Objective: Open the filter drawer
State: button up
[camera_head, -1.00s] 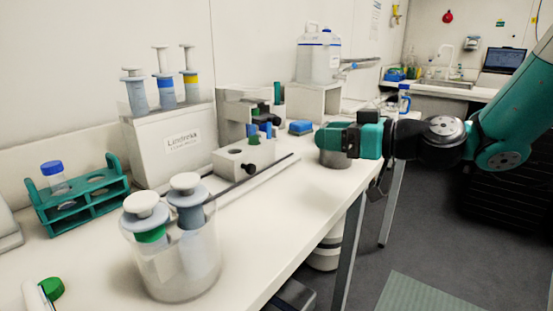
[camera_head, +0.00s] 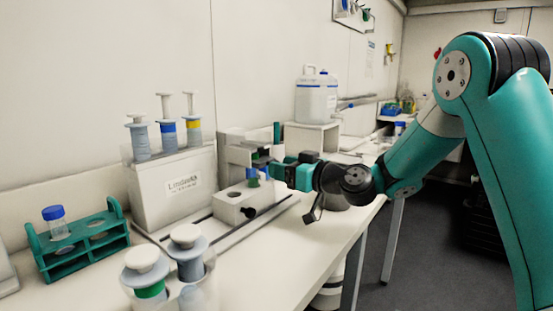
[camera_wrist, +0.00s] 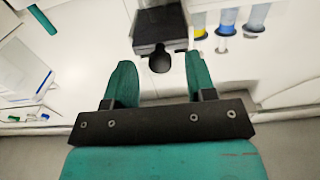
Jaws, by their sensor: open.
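The filter drawer (camera_wrist: 158,30) is a dark block with a round black knob (camera_wrist: 160,62) on its front, seen at the top centre of the wrist view. In the head view its pale housing (camera_head: 236,150) stands at the back of the bench, and my gripper partly hides the drawer. My gripper (camera_head: 273,172) is open in front of the housing. In the wrist view its two teal fingers stand on either side of the knob, with gaps showing; I cannot tell how far the knob reaches between them in depth.
A white block (camera_head: 232,207) with a black side knob sits on a rail in front of the housing. A labelled box (camera_head: 172,190) holds syringes at left. A teal rack (camera_head: 85,255) and a beaker of syringes are nearer. A jug (camera_head: 316,98) stands on a riser behind.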

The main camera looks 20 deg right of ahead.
aim_at(264, 161)
jog(key=shift+x, duration=1.15)
